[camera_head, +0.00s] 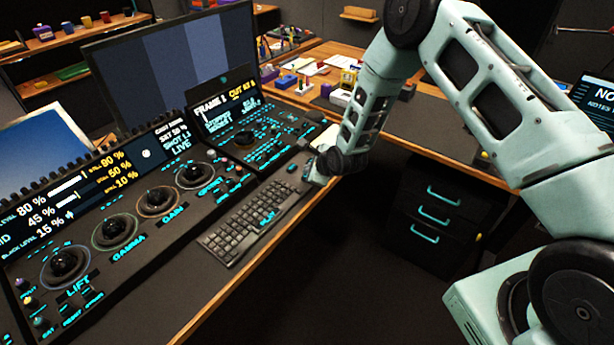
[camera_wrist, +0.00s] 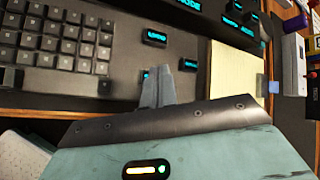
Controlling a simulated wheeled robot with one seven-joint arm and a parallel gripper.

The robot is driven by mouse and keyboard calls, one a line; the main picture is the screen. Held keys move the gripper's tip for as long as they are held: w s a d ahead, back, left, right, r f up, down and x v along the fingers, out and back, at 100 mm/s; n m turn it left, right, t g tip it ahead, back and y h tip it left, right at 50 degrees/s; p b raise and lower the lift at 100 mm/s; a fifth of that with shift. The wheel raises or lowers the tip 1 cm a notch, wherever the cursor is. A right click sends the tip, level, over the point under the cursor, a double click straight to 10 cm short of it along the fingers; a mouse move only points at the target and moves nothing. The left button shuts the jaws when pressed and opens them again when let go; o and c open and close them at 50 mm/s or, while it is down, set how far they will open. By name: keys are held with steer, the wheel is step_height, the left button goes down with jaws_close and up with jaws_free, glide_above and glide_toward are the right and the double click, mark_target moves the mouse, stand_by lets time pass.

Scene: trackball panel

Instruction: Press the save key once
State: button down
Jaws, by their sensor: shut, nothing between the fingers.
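My gripper (camera_wrist: 168,72) is shut and empty, with its fingertips low over the desk surface in the wrist view. Small dark keys with cyan labels lie around it: one key (camera_wrist: 155,38) beyond the fingertips to the left, and another label (camera_wrist: 191,61) just right of the tips. A further cyan mark (camera_wrist: 146,74) is partly hidden by the fingers. The labels are too small to read, so I cannot tell which is the save key. In the head view a small key (camera_head: 291,168) sits left of my gripper (camera_head: 316,180). Contact cannot be told.
A keyboard (camera_head: 245,222) lies left of my gripper; it also shows in the wrist view (camera_wrist: 65,45). The trackball panel (camera_head: 125,215) and a second panel (camera_head: 240,130) stand behind. A pale pad (camera_wrist: 236,75) lies to the right. The desk's wooden front edge (camera_head: 265,255) is close.

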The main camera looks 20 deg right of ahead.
steer(key=shift+f+b, duration=0.5)
steer(key=shift+f, duration=0.05)
stand_by(0.6)
steer(key=shift+r, duration=0.15)
steer(key=shift+r+p, duration=0.55)
steer(key=shift+r, duration=0.25)
step_height(320, 180, up, 5)
steer(key=p, duration=0.3)
stand_by(0.4)
stand_by(0.6)
